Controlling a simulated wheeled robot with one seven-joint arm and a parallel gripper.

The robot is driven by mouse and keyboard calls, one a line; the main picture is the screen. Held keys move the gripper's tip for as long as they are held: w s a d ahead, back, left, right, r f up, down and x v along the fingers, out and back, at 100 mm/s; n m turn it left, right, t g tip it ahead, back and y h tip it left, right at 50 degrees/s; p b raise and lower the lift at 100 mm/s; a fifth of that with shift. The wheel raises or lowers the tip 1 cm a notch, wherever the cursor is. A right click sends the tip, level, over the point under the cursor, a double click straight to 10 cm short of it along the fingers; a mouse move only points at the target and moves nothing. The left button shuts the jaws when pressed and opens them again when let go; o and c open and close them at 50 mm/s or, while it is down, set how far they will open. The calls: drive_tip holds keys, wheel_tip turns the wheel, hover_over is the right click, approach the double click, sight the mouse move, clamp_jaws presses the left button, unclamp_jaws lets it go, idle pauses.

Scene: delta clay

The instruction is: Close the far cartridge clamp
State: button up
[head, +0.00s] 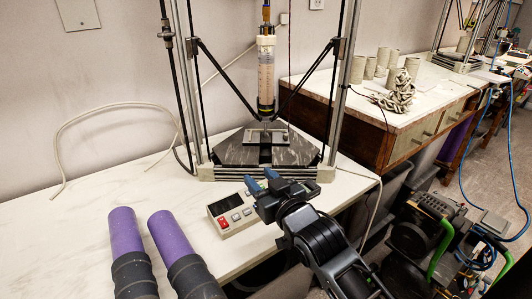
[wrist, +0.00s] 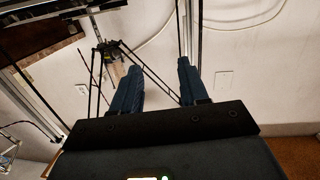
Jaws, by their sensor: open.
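The near delta clay printer (head: 341,80) stands on the white bench. Another delta frame (head: 472,30) stands far off at the top right, partly cut off. I cannot make out a clamp on either machine, nor whether one is open or closed. My gripper (head: 262,180) is open and empty in front of the near printer's base, beside the control box. In the wrist view its blue fingers (wrist: 157,75) are apart with nothing between them.
Two purple tubes (head: 125,230) are at the front left. A wooden table (head: 345,115) at right holds clay cylinders and a coiled clay piece (head: 398,97). Cables and dark equipment crowd the right floor.

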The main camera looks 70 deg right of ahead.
sight(266, 136)
drive_tip(key=w+d+m+h+b, duration=0.1)
drive_tip(key=w+d, duration=0.1)
drive_tip(key=d, duration=0.3)
drive_tip(key=w+d+r+g+h+b, duration=0.1)
drive_tip(key=w+d, duration=0.1)
drive_tip(key=d, duration=0.4)
drive_tip(key=w+d+m+g+h, duration=0.1)
drive_tip(key=w+d, duration=0.1)
drive_tip(key=d, duration=0.4)
drive_tip(key=shift+w+d+r+m+b, duration=0.15)
drive_tip(key=shift+w+m+b, duration=0.15)
drive_tip(key=shift+b, duration=0.1)
drive_tip(key=shift+c, duration=0.4)
clamp_jaws()
